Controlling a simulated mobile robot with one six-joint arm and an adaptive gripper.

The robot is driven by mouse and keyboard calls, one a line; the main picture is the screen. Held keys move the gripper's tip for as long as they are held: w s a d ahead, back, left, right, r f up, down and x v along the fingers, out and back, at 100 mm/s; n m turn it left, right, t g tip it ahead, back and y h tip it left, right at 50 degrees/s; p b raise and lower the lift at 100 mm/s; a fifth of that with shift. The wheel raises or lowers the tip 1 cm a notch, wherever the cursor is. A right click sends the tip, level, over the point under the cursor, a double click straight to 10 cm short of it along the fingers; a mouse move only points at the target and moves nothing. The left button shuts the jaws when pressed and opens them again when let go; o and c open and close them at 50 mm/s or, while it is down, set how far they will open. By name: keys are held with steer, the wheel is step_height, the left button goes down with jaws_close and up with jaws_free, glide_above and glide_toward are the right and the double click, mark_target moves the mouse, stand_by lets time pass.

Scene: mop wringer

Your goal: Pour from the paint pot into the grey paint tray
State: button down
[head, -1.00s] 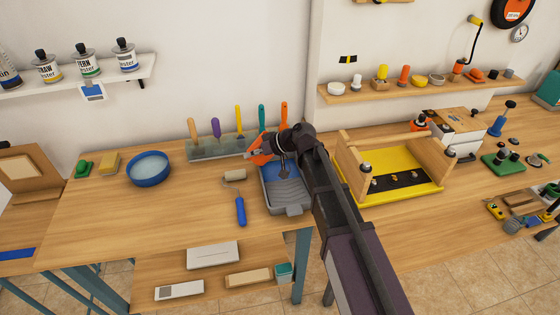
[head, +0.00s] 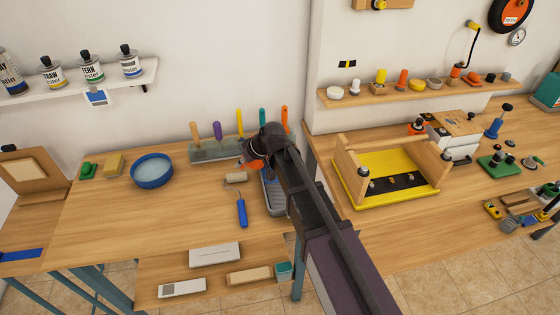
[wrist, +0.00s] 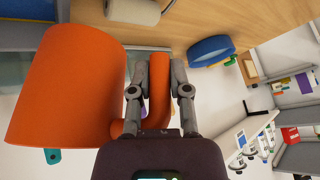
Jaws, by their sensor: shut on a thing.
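The orange paint pot (wrist: 68,90) fills the left of the wrist view. My gripper (wrist: 160,70) is shut on its curved orange handle (wrist: 130,125). In the head view only a small orange part of the pot (head: 252,164) shows beneath my gripper (head: 248,152), over the tray's back left edge. I cannot tell how far the pot is tilted, and its inside is hidden. The grey paint tray (head: 272,203) lies on the table. My arm covers most of it, and its ribbed front left part shows.
A paint roller with a blue handle (head: 241,212) lies just left of the tray. A blue bowl (head: 152,171) stands farther left. A rack of upright coloured tools (head: 215,152) is behind. A yellow wooden frame (head: 350,185) stands to the right. The table's front left is clear.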

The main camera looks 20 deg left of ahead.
steer(key=shift+s+a+f+t+h, duration=0.35)
steer(key=shift+a+f+t+h, duration=0.15)
steer(key=shift+f+h, duration=0.25)
steer(key=shift+s+a+f+t+h+b, duration=0.2)
steer(key=shift+a+f+t+h+b, duration=0.15)
steer(key=shift+f+t+h, duration=0.35)
steer(key=shift+r+h, duration=0.1)
steer(key=shift+h, duration=0.15)
steer(key=shift+r, duration=0.15)
steer(key=shift+r+p, duration=1.9)
steer(key=shift+p, duration=0.15)
